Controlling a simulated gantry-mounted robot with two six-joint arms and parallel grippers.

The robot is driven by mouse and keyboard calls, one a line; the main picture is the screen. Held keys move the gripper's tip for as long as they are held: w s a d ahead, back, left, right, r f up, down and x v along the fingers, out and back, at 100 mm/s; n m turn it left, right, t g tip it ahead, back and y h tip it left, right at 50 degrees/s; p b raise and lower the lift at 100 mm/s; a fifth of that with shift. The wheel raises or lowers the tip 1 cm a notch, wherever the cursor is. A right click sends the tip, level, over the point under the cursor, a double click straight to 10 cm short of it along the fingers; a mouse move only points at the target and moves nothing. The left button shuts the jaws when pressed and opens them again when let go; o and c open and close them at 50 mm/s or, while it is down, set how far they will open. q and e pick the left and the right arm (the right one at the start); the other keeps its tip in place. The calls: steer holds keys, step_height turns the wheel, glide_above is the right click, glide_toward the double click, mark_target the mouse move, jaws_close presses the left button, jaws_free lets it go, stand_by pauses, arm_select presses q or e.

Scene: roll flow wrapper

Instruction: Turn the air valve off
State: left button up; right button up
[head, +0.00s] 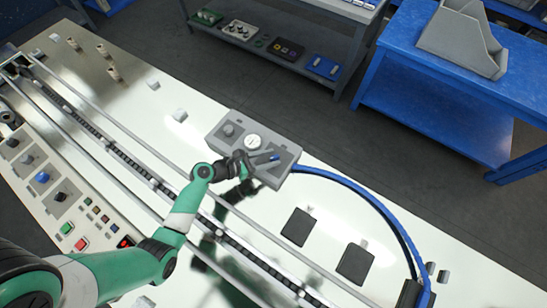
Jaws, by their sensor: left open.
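The air valve unit is a grey block (222,141) on the machine's pale metal top, with a round white gauge (253,141) in its middle and a dark knob (229,130) at its left. A blue-marked lever or fitting (274,158) shows at its right part. A blue hose (352,187) runs from its right end. My left gripper (252,163) is at the front edge of the block, beside the lever, with its jaws open. I cannot tell whether it touches the lever. The gripper hides part of the block's front. My right gripper is not in view.
A slotted conveyor track (130,161) with rails runs diagonally under my left arm. A control panel with knobs and buttons (67,228) lies at the left. Two dark square plates (298,227) sit right of the block. A blue table (440,85) stands behind, across the floor.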

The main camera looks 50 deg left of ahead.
arm_select(q)
steer(key=shift+s, duration=0.1)
jaws_close()
